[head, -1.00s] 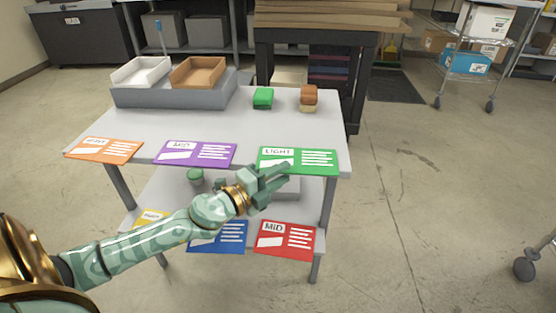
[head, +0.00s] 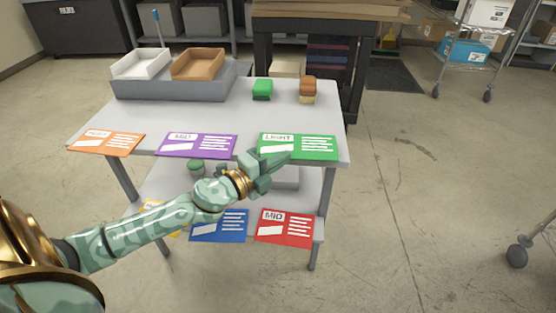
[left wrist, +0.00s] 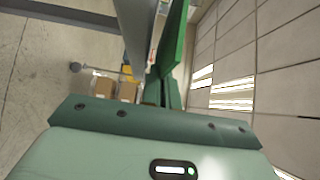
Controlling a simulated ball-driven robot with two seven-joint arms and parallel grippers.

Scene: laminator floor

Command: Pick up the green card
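The green card (head: 318,147), printed LIGHT, lies at the right of the table's front edge, jutting out over it. My left gripper (head: 284,158) is at the card's front edge, left of its middle, with its fingertips overlapping the card. Its fingers look closed together on that edge. In the left wrist view, the green card (left wrist: 174,38) shows nearly edge-on, running up from between the close-set fingers (left wrist: 163,90). The finger contact itself is partly hidden. My right gripper is not in view.
Orange (head: 107,144) and purple (head: 198,146) cards lie along the same edge of the grey table (head: 190,122). Blue (head: 219,226) and red (head: 285,227) cards are on the lower shelf.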

